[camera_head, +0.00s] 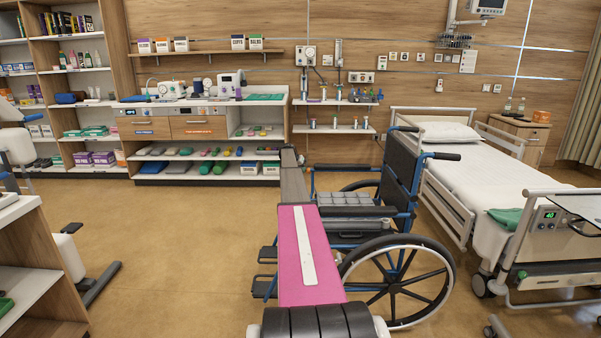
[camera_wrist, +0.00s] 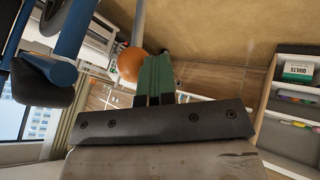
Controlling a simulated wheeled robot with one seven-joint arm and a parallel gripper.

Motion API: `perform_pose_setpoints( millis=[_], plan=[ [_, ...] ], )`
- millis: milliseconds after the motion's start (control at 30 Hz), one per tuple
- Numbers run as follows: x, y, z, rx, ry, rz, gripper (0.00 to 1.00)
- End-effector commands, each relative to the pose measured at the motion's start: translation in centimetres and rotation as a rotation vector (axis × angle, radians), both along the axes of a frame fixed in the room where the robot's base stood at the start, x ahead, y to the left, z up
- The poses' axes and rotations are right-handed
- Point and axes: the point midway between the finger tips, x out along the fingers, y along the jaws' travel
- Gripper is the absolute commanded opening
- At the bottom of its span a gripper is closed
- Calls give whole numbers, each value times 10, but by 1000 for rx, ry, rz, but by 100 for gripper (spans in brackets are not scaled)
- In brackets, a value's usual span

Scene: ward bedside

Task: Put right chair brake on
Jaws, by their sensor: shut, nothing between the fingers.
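A blue-framed wheelchair (camera_head: 400,205) stands right of centre in the head view, facing left, with its large near wheel (camera_head: 440,268) in plain sight. My arm crosses in front of it, and my gripper and the brake lever cannot be made out in that view. In the wrist view, my gripper (camera_wrist: 154,68) has its green fingers closed together and empty. An orange ball knob (camera_wrist: 129,64) on a grey rod, apparently the brake lever, is just left of the fingertips. I cannot tell whether they touch. Blue chair tubing (camera_wrist: 75,28) is at the upper left.
A bed (camera_head: 470,170) stands close to the right of the wheelchair. A counter with shelves (camera_head: 205,110) is along the back wall. A shelf unit (camera_head: 35,270) is at the near left. The floor (camera_head: 180,240) left of the wheelchair is clear.

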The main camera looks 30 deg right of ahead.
Motion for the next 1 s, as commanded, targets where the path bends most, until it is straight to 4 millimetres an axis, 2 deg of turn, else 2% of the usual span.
perform_pose_setpoints(
  millis=[100,300,733,1000],
  plan=[
    [-11,-18,10,44,-32,-2,0],
    [-17,-28,14,44,-29,1,0],
    [-15,-26,14,43,-28,0,0],
    [0,-9,15,44,-29,3,0]
  ],
)
